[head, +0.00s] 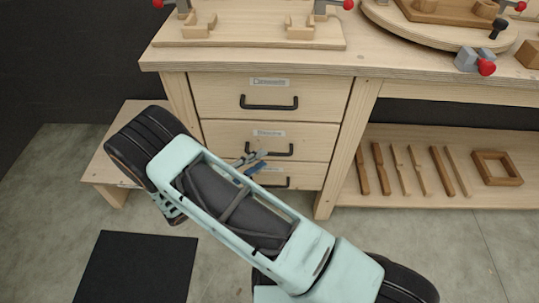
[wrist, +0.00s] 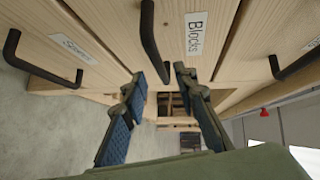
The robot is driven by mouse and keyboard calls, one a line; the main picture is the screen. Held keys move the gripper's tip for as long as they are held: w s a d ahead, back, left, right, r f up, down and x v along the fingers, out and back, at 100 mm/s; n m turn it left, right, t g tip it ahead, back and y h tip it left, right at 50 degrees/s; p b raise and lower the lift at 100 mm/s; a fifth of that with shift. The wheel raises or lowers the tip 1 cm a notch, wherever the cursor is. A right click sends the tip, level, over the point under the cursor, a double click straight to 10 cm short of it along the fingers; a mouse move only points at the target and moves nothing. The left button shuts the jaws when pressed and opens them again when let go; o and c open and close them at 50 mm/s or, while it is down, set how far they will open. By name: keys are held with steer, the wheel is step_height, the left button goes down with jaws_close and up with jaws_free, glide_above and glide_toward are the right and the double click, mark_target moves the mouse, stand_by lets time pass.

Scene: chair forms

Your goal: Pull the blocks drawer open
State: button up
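The blocks drawer (head: 222,136) is the middle of three pale wooden drawers under the bench and looks flush with the front. Its "Blocks" label (wrist: 195,34) reads clearly in the wrist view. Its black bar handle (head: 284,150) also shows in the wrist view (wrist: 150,38). My gripper (head: 256,162) is at the left part of this handle in the head view. In the wrist view my gripper (wrist: 160,76) is open, its blue-padded fingers apart, with one end of the handle appearing between the fingertips. Contact cannot be told.
The top drawer (head: 215,95) and bottom drawer (head: 310,176) have similar black handles close by. A low wooden stool (head: 103,168) stands left. A shelf (head: 480,201) with wooden sticks and a frame is right. A dark mat (head: 135,265) lies on open floor.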

mark_target(269, 153)
steer(key=x, duration=0.5)
steer(key=shift+b, duration=0.4)
jaws_close()
